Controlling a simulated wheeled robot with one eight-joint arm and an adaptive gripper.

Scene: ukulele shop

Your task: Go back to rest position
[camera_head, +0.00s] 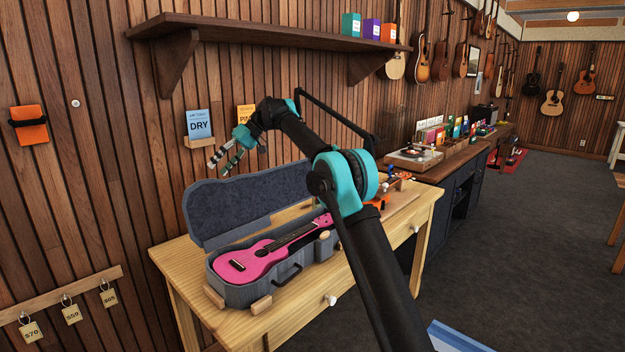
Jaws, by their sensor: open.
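My gripper (224,160) is open and empty, with its fingers pointing down and to the left. It is raised above the open lid of a grey ukulele case (237,201), near the wood-panelled wall. A pink ukulele (262,257) lies in the case, which rests on a light wooden table (180,262). My arm crosses the middle of the view and hides part of the table and whatever lies behind it.
A wooden shelf (250,31) with small boxes hangs above my arm. A blue DRY card (199,124) is on the wall near my gripper. An orange instrument (379,201) shows partly behind my arm. A record player (413,157) stands on the counter behind.

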